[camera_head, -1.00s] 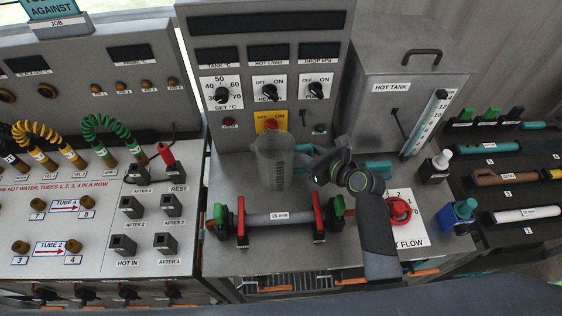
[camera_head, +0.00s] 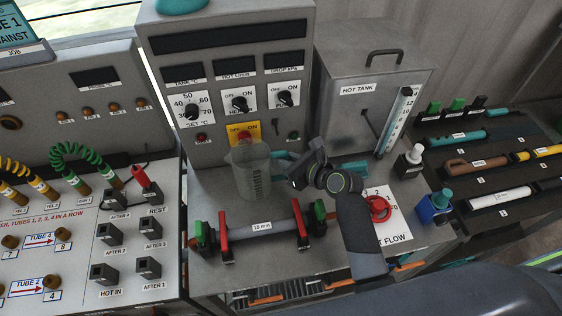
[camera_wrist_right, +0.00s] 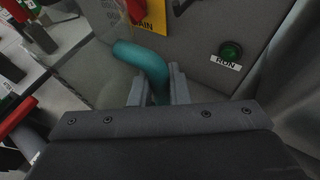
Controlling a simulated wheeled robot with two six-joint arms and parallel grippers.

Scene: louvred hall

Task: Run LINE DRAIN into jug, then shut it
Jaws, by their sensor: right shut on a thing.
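A clear graduated jug (camera_head: 250,177) stands upright on the grey bench, in front of the yellow OFF/ON switch plate. My right gripper (camera_head: 293,172) is at the jug's right side. In the right wrist view, its jaws (camera_wrist_right: 158,88) are closed around a teal curved bar (camera_wrist_right: 146,58), which looks like the jug's handle. I see no liquid in the jug. No label reading LINE DRAIN can be made out. A red round valve handle (camera_head: 377,208) sits right of my right forearm. My left gripper is not in view.
A 15 mm tube (camera_head: 262,226) lies in red and green clamps in front of the jug. The hot tank (camera_head: 345,120) stands behind on the right. A blue block with a teal knob (camera_head: 436,204) is at the bench's right. Tube racks lie farther right.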

